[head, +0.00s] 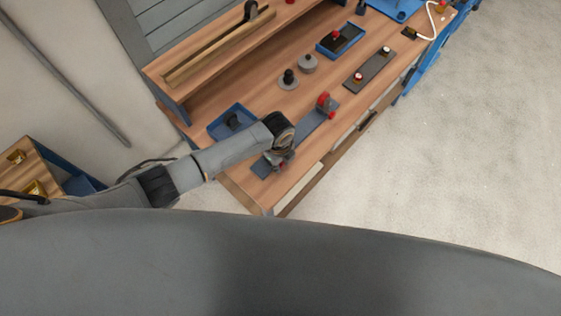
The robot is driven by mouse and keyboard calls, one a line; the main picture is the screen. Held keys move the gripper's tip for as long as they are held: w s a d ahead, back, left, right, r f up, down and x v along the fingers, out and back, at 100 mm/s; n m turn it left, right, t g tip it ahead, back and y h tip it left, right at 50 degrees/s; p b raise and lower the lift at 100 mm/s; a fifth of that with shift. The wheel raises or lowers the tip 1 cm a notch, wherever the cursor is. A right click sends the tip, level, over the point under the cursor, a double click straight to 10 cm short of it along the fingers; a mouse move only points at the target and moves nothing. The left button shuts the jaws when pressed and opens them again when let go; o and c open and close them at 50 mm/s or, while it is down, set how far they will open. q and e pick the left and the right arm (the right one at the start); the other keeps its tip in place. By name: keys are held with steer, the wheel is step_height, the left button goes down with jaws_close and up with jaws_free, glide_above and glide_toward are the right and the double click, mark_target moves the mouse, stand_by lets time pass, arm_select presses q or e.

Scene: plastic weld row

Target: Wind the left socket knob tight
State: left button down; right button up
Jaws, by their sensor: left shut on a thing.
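My left gripper (278,160) reaches in from the left and is over the near-left end of a long grey-blue plate (307,127) on the wooden bench. It is shut on the left socket knob, which is mostly hidden by the gripper and wrist. A small reddish bit shows by the fingers. A red socket piece (326,104) stands at the plate's other end, clear of the gripper. I cannot tell how tight the left knob is. My right gripper is not in view.
A blue tray (214,130) lies left of my wrist. Beyond are grey round pieces (308,64), a blue tray with a dark block (323,49), and a dark strip with knobs (371,70). A raised shelf (203,66) runs along the back. Open floor lies right.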

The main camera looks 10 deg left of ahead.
arm_select(q)
steer(key=c, duration=1.1)
jaws_free()
steer(key=r, duration=1.2)
steer(key=shift+s+a, duration=0.2)
steer(key=shift+s, duration=0.05)
steer(key=shift+f, duration=0.1)
